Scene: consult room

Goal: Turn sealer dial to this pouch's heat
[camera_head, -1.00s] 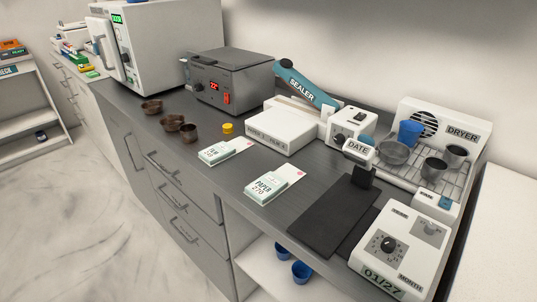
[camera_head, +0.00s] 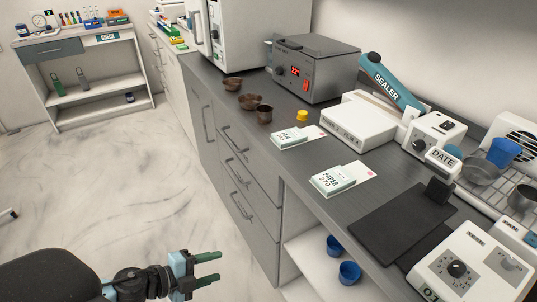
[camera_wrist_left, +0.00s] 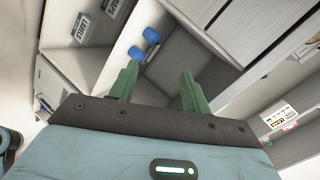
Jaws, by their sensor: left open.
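The sealer, with its teal "SEALER" arm (camera_head: 391,80) raised over a white body (camera_head: 357,122), stands on the grey counter. Its control box (camera_head: 434,135) with a black switch and a small dial is at its right; the dial setting is too small to read. A pouch stack labelled "PAPER 270" (camera_head: 334,180) lies in front, and a "FILM" stack (camera_head: 290,138) lies left of it. My left gripper (camera_head: 208,269) is open and empty, low in front of the cabinet, well apart from the counter top. In the left wrist view its green fingers (camera_wrist_left: 157,92) are spread. My right gripper is not seen.
A grey heated box (camera_head: 316,72) and brown cups (camera_head: 250,102) stand at the back left. The "DATE" stamp (camera_head: 442,161), black mat (camera_head: 402,223) and white dial unit (camera_head: 470,265) are at the right. Blue cups (camera_head: 348,272) sit on the low shelf.

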